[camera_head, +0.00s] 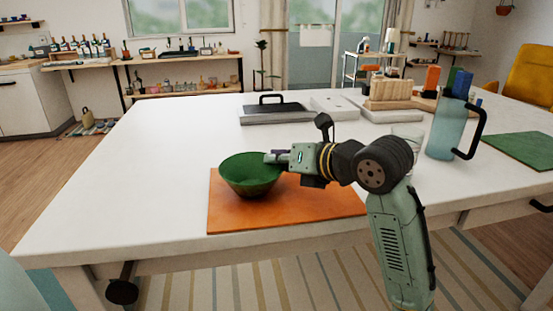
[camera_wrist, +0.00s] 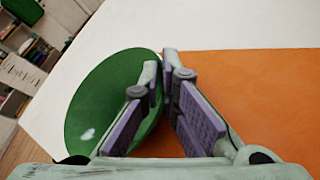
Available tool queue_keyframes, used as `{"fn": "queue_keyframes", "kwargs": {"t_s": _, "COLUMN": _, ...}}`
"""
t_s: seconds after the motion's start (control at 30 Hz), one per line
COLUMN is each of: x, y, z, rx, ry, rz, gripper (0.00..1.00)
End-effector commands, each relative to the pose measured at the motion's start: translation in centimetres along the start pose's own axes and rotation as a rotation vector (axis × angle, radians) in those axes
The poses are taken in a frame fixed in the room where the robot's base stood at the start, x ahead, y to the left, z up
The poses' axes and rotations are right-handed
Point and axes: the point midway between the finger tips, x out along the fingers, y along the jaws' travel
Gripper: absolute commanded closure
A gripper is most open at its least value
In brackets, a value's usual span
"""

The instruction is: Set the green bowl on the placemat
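The green bowl (camera_head: 250,178) is upright over the left part of the orange placemat (camera_head: 310,208); I cannot tell whether its base touches the mat. My gripper (camera_head: 272,158) reaches in from the right to the bowl's rim. In the wrist view, the fingers of my gripper (camera_wrist: 160,68) pinch the rim of the bowl (camera_wrist: 95,95), one finger inside and one outside. The placemat (camera_wrist: 255,95) shows to the right of the fingers. The fingers hide part of the rim.
The white table (camera_head: 120,185) is clear to the left. A blue pitcher (camera_head: 446,128) stands to the right, near a green mat (camera_head: 520,149). A dark-topped tray with a handle (camera_head: 275,113) and a wooden rack (camera_head: 390,92) are at the back.

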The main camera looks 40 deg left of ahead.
Motion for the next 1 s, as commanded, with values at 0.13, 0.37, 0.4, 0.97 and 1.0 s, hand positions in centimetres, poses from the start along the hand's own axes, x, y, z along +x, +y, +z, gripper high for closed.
{"fn": "queue_keyframes", "kwargs": {"t_s": 0.13, "x": 0.1, "y": -0.1, "z": -0.2, "rx": 0.000, "ry": 0.000, "rz": 0.000, "gripper": 0.95}}
{"fn": "queue_keyframes", "kwargs": {"t_s": 0.37, "x": 0.1, "y": -0.1, "z": -0.2, "rx": 0.001, "ry": 0.000, "rz": 0.000, "gripper": 0.80}}
{"fn": "queue_keyframes", "kwargs": {"t_s": 0.4, "x": 0.1, "y": -0.1, "z": -0.2, "rx": 0.001, "ry": 0.000, "rz": 0.000, "gripper": 0.77}}
{"fn": "queue_keyframes", "kwargs": {"t_s": 0.97, "x": -2.3, "y": -0.2, "z": 0.0, "rx": -0.001, "ry": -0.005, "rz": -0.003, "gripper": 0.75}}
{"fn": "queue_keyframes", "kwargs": {"t_s": 1.0, "x": -3.2, "y": -0.2, "z": 0.0, "rx": -0.001, "ry": -0.004, "rz": -0.004, "gripper": 0.75}}
